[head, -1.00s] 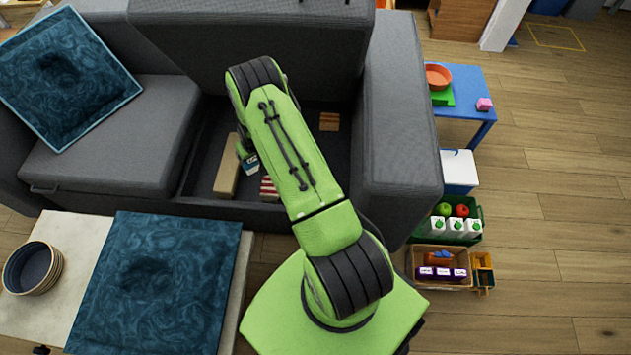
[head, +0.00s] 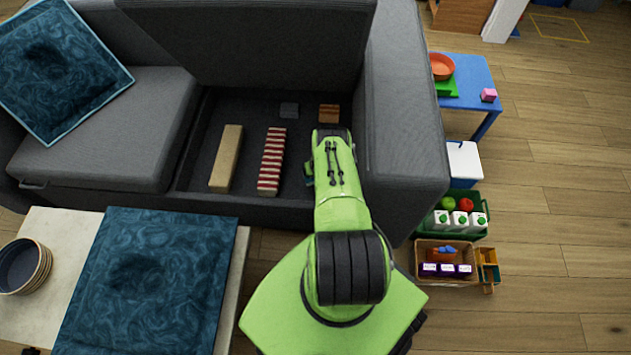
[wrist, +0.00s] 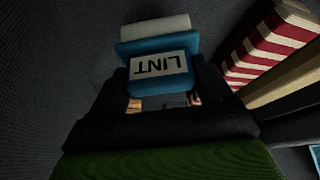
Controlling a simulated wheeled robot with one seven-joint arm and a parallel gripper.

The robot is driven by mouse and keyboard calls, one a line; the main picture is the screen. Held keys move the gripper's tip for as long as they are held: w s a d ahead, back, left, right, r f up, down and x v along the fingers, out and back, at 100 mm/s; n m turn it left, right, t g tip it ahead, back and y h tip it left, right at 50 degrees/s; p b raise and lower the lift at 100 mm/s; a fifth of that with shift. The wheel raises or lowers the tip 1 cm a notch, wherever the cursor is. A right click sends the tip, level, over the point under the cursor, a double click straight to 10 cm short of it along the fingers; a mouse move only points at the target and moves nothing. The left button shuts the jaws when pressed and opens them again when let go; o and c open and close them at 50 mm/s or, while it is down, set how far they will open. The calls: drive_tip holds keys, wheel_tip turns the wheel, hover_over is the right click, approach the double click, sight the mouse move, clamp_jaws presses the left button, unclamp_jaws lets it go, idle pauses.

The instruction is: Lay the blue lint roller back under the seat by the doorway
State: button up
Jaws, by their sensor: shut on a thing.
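The blue lint roller (wrist: 161,45), with a white label reading LINT and a pale roll end, is in my gripper (wrist: 160,82) in the wrist view. My gripper is shut on it, with a dark finger on each side. In the head view my arm reaches into the right part of the open storage space (head: 205,135) under the sofa seat, whose lid (head: 255,45) is raised. The roller is mostly hidden there by my arm. I cannot tell whether it touches the floor of the space.
The sofa arm (head: 405,120) rises on the right. A cushion (head: 150,280) lies on the low table in front.

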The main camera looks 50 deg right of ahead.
wheel_tip(320, 180, down, 4)
drive_tip(key=shift+f+b, duration=0.15)
drive_tip(key=shift+b, duration=1)
